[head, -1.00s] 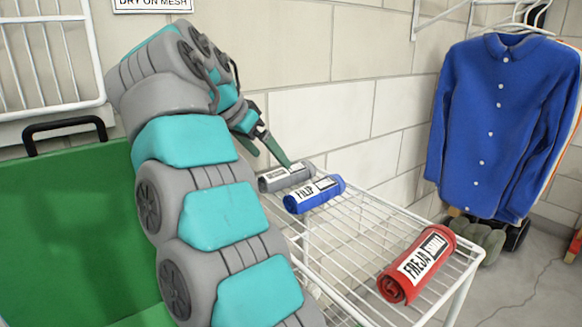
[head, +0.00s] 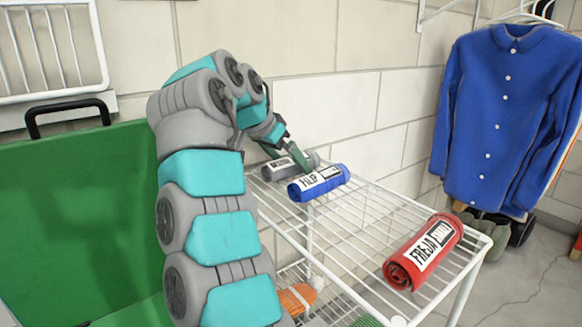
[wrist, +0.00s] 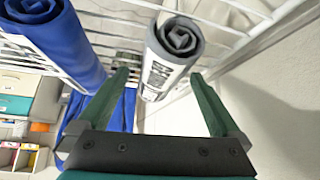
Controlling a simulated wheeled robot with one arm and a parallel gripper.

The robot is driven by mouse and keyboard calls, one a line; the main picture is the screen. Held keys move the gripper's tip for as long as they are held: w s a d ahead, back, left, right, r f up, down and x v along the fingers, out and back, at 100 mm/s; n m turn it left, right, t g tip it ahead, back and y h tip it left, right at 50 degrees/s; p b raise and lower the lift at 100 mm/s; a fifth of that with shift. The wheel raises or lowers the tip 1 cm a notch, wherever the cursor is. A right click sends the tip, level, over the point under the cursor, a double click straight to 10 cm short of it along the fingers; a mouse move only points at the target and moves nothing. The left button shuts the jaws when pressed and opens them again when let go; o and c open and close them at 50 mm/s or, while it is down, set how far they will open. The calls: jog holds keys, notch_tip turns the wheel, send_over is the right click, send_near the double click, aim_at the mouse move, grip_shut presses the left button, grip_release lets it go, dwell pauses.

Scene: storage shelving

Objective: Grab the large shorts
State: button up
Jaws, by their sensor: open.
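Three rolled garments lie on the white wire shelf (head: 365,228): a grey roll (head: 283,169) at the far left, a blue roll (head: 319,183) beside it, and a red roll (head: 424,252) at the near right. The red label reads FREJA and the blue one seems to read FILIP; I cannot read the grey label or any size. My gripper (head: 290,158) is open at the grey roll and partly covers it. In the wrist view, the grey roll (wrist: 174,50) lies between and beyond the green fingers of my gripper (wrist: 160,76). The blue roll (wrist: 58,42) is outside the left finger.
A block wall (head: 325,110) runs close behind the shelf. A green panel (head: 75,215) stands at the left. A blue shirt (head: 503,120) hangs at the right. An orange item (head: 297,298) is on a lower level. The shelf is bare between the blue and red rolls.

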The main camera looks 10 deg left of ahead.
jog(key=shift+c, duration=0.2)
jog(key=c, duration=1.4)
jog(key=shift+r, duration=0.15)
jog(key=shift+c, duration=0.3)
